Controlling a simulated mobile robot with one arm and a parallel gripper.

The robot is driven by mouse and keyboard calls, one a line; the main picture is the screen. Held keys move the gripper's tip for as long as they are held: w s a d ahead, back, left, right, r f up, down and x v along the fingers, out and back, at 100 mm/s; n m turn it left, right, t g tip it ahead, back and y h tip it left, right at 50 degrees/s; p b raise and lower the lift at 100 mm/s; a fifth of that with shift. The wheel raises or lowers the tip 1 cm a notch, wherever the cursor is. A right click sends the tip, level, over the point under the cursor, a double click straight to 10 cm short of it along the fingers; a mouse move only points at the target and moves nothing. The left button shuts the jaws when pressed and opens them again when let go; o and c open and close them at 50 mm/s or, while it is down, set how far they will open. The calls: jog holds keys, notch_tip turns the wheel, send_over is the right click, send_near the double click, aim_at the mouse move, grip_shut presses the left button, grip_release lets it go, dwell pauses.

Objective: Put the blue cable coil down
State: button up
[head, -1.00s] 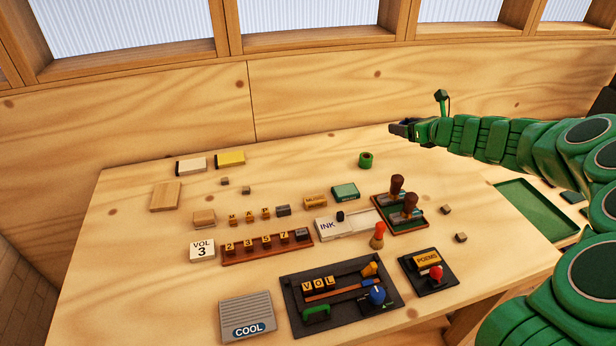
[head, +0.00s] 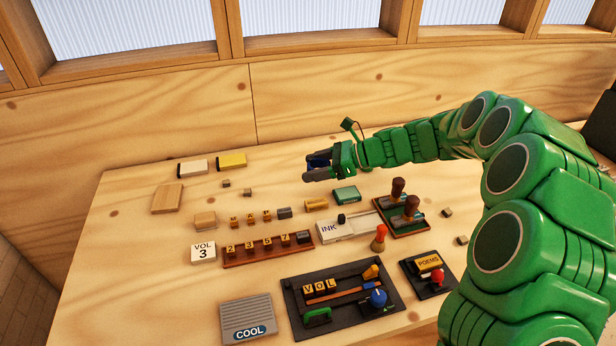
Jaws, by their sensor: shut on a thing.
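My gripper (head: 316,168) is at the end of my green arm, above the back middle of the table. It is shut on the blue cable coil (head: 318,161). Only a small dark blue part of the coil shows between the dark fingers. The coil appears held above the wooden table (head: 130,240); how high I cannot tell.
A green box (head: 346,195) and a yellow block (head: 316,205) lie just in front of the gripper. Stamps stand in a tray (head: 408,233) to the right. A yellow box (head: 231,161) and a white box (head: 193,167) lie at the back left. Bare table lies between these boxes and the gripper.

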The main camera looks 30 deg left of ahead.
jog(key=w+a+f, duration=0.4)
jog(key=w, duration=0.1)
jog(key=w+a+f, duration=0.2)
jog(key=w, duration=0.1)
jog(key=shift+a+f, duration=0.1)
jog(key=shift+a, duration=0.25)
jog(key=shift+w+a+f, duration=0.45)
jog(key=shift+w+f, duration=0.1)
jog(key=shift+f, duration=0.2)
jog(key=shift+w+a+f, duration=0.4)
jog(key=shift+w+f, duration=0.1)
jog(key=shift+f, duration=0.25)
jog(key=shift+w+a+f, duration=0.1)
jog(key=shift+w+f, duration=0.05)
jog(key=shift+f, duration=1.65)
jog(key=shift+f, duration=0.15)
jog(key=o, duration=1.1)
